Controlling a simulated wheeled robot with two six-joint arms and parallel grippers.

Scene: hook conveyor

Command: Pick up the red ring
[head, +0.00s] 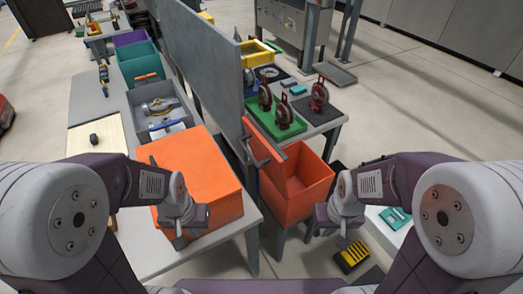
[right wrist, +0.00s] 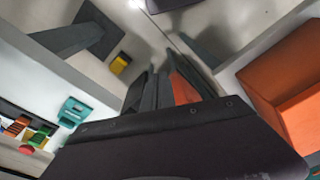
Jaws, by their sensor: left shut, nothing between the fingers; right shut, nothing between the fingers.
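No plain red ring can be made out for certain. Several dark red, ring-shaped pieces stand upright in the head view. Two of them, a left one (head: 265,97) and a front one (head: 284,112), are at the green tray (head: 293,128). Another dark red ring-shaped piece (head: 319,96) stands on a dark mat to the right. My left gripper (head: 180,240) is shut and empty, in front of the orange box. My right gripper (head: 328,228) is shut and empty, near the open orange bin. Both are well short of the ring-shaped pieces.
The large orange box (head: 190,165) sits on the left table. The open orange bin (head: 308,190) is in the middle, also in the right wrist view (right wrist: 262,88). A tall grey panel (head: 203,65) divides the tables. A grey bin (head: 160,108) holds tools. A yellow-and-black item (head: 352,256) lies low.

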